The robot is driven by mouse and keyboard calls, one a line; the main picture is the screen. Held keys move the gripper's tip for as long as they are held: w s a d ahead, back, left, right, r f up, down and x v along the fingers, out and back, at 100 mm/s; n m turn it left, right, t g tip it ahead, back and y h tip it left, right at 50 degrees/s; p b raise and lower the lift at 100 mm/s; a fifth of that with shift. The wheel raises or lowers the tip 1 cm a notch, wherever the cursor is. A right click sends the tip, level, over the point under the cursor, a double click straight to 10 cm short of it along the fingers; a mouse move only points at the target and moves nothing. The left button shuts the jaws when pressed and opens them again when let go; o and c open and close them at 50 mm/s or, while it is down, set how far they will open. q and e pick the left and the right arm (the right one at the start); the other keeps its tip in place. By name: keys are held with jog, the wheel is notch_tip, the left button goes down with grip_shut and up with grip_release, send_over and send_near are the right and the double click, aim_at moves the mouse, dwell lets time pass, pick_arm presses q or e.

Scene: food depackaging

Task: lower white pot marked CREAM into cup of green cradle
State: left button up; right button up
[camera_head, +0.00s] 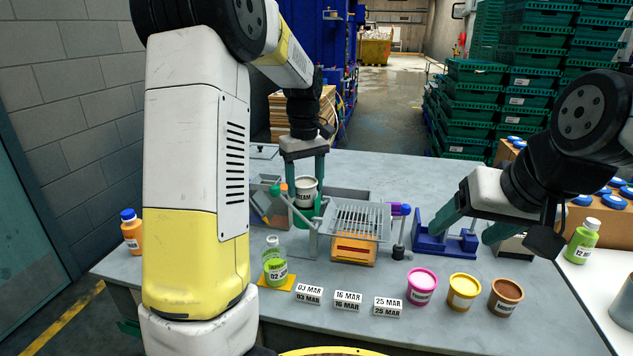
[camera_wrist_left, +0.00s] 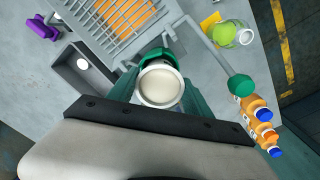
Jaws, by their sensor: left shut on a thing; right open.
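The white pot marked CREAM (camera_head: 306,190) is upright between the fingers of my left gripper (camera_head: 305,178), which is shut on it. From above in the left wrist view, the pot (camera_wrist_left: 160,84) shows a round white rim and cream-coloured inside. The green cradle (camera_head: 304,217) is directly below the pot; part of its green cup (camera_wrist_left: 156,56) shows beside the pot's rim. I cannot tell whether the pot's base touches the cup. My right gripper (camera_head: 470,222) is open and empty, over the blue stand at the right.
A wire rack (camera_head: 358,220) stands right of the cradle over an orange box (camera_head: 354,248). A green bottle (camera_head: 275,265) is in front. Date blocks (camera_head: 348,300) and pink (camera_head: 421,286), yellow (camera_head: 463,291) and brown (camera_head: 505,297) pots line the front. A blue stand (camera_head: 445,240) is at right.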

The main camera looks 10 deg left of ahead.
aim_at(305, 182)
pick_arm(q)
jog(key=shift+s+f, duration=0.2)
jog(key=shift+f, duration=0.35)
jog(key=o, duration=1.6)
jog(key=shift+c, duration=0.2)
notch_tip(305, 182, up, 8)
jog(key=shift+w, duration=0.15)
jog(key=shift+a+r, duration=0.1)
jog(key=shift+r, duration=0.25)
jog(key=s+d+m+t+h, duration=0.2)
jog(key=s+m+t, duration=0.4)
jog(key=s, duration=1.8)
jog(key=shift+d+m, duration=0.2)
jog(key=shift+m, duration=1)
